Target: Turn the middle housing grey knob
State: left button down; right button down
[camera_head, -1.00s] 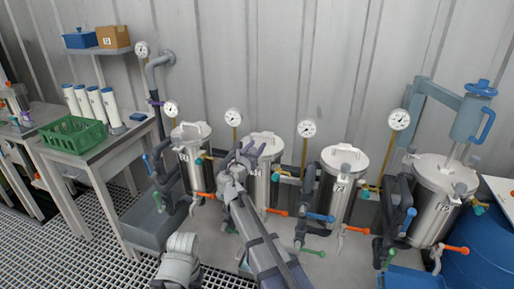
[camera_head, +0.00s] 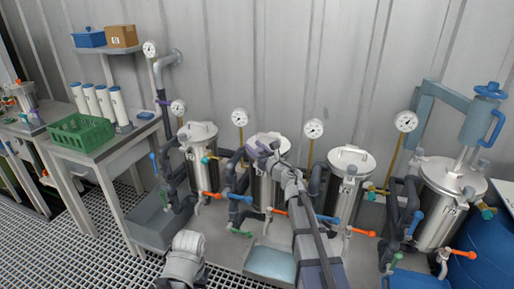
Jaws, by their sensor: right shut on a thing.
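Several steel vessels with pale lids stand in a row along the wall. The second vessel from the left (camera_head: 264,188) is the middle housing that my right arm reaches to. My right gripper (camera_head: 262,150) is at the upper front of this vessel, just below its lid (camera_head: 268,139). It is shut on what appears to be the grey knob there. The fingers hide the knob, so I cannot tell how far it is turned. My right arm covers part of the vessel's right side. My left gripper is not in view.
The left vessel (camera_head: 199,168), third vessel (camera_head: 341,196) and right vessel (camera_head: 437,215) stand close by, with pipes and coloured valve handles between them. Gauges (camera_head: 239,117) rise behind. A bench with a green crate (camera_head: 82,134) is at left. A blue tray (camera_head: 270,262) lies in front.

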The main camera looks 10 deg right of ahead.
aim_at(263, 152)
jog(key=n+y, duration=0.1)
jog(key=n+g+y, duration=0.1)
jog(key=y, duration=0.1)
jog(key=n+g+y, duration=0.1)
jog(key=shift+a+y, duration=0.25)
jog(key=shift+y, duration=0.05)
jog(key=shift+s+a+n+g+y, duration=0.2)
jog(key=shift+n+g+y, duration=0.5)
jog(key=shift+y, duration=0.1)
jog(key=shift+s+a+n+g+y, duration=0.15)
jog(key=shift+n+g+y, duration=0.45)
jog(key=shift+n+y, duration=0.15)
jog(key=shift+c, duration=2.2)
grip_release()
jog(key=shift+a, duration=0.1)
jog(key=shift+s, duration=0.1)
jog(key=v, duration=0.7)
jog(key=shift+s+d, duration=0.2)
jog(key=shift+d, duration=0.15)
